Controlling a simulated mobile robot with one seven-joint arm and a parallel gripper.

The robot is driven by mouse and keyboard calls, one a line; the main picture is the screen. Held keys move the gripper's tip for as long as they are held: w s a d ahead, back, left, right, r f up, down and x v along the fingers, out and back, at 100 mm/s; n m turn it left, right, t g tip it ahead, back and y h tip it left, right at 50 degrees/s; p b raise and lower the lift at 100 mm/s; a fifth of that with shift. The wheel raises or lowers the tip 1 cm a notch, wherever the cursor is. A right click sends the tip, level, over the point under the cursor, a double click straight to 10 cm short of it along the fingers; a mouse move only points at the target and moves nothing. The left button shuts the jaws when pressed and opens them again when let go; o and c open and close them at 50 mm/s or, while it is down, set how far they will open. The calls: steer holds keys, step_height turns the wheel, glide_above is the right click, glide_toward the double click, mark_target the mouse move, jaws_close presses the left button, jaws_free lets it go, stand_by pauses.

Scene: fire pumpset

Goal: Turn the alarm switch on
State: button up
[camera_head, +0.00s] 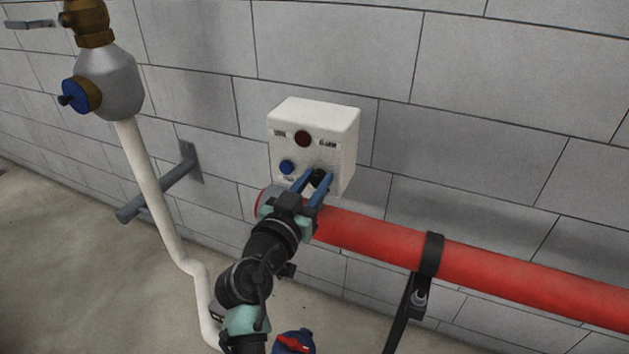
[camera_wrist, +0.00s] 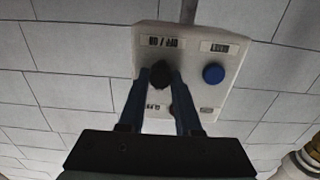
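The white alarm box (camera_head: 335,128) is fixed to the block wall, with a dark red lamp (camera_head: 303,139) and a blue button (camera_head: 287,167). In the wrist view the box (camera_wrist: 205,103) appears upside down. Its black switch knob (camera_wrist: 162,74) sits by the OFF / ON label (camera_wrist: 167,42), and its blue button (camera_wrist: 213,74) is beside the RESET label. My gripper (camera_head: 316,176) is at the box's lower right corner. Its two blue fingers are apart, one on each side of the knob. I cannot tell whether they touch it. The lamp is mostly hidden in the wrist view.
A thick red pipe (camera_head: 500,275) runs along the wall below and right of the box, held by a black bracket (camera_head: 431,254). A white pipe (camera_head: 150,185) with a valve stands at the left. A grey stub pipe (camera_head: 158,190) juts from the wall.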

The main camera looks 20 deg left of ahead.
jaws_close()
steer(key=n, duration=0.6)
steer(key=shift+a, duration=0.15)
steer(key=n+p, duration=0.1)
steer(key=n, duration=0.5)
steer(key=shift+f, duration=0.15)
stand_by(0.5)
steer(key=shift+o, duration=1.4)
jaws_free()
steer(key=shift+s, duration=0.1)
